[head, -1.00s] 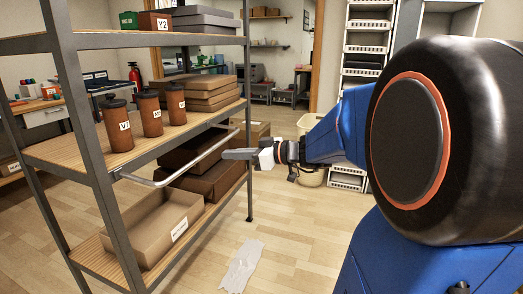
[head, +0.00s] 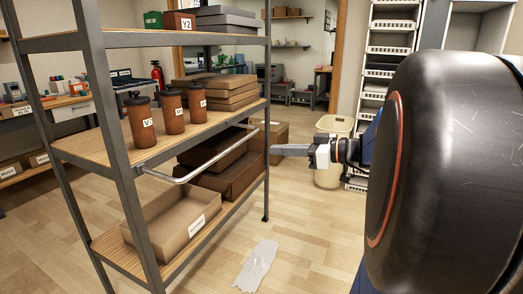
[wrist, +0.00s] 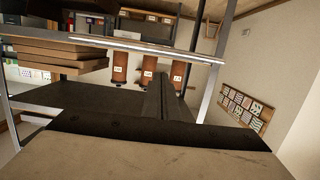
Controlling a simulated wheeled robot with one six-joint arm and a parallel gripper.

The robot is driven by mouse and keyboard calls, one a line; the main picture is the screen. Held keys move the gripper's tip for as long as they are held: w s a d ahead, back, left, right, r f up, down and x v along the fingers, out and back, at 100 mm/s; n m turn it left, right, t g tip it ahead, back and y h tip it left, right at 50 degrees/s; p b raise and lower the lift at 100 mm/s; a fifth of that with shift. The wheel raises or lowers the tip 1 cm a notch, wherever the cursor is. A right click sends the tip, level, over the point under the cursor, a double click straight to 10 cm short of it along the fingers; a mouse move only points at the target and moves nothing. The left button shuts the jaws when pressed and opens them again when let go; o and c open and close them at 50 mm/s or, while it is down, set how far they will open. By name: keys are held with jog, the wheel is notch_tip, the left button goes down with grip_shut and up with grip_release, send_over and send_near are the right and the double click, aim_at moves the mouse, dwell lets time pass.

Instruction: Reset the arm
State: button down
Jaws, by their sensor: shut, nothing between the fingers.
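My gripper (head: 280,150) is in the head view, to the right of the shelf rack's front post, pointing left. Its fingers are together, with nothing visible between them. It is apart from the brown lidded mugs, V1 (head: 142,124), a middle one (head: 172,112) and a right one (head: 197,103), which stand upright on the rack's middle board (head: 95,147). In the wrist view the dark fingers (wrist: 163,98) reach up the middle, and the mugs show beyond them. Much of my arm is hidden behind its large dark joint.
A metal rail (head: 190,176) runs along the rack's front edge near my gripper. A beige bin (head: 330,175) stands behind my gripper. A pale sheet (head: 257,266) lies on open floor.

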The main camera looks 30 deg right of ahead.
dwell(0.6)
jog(key=s+a+f+m+g+h, duration=0.1)
jog(key=s+a+f+g, duration=0.25)
jog(key=a+f, duration=0.2)
jog(key=s+a+f+m+g, duration=0.1)
jog(key=s+a+f+g, duration=0.25)
jog(key=a, duration=0.35)
jog(key=s+d+f+m+g+h, duration=0.1)
jog(key=s+d+f+m+h, duration=0.1)
jog(key=s+f+m+h, duration=0.3)
jog(key=s+f+h, duration=0.3)
jog(key=s, duration=0.4)
jog(key=shift+d+f, duration=0.2)
jog(key=shift+f, duration=0.2)
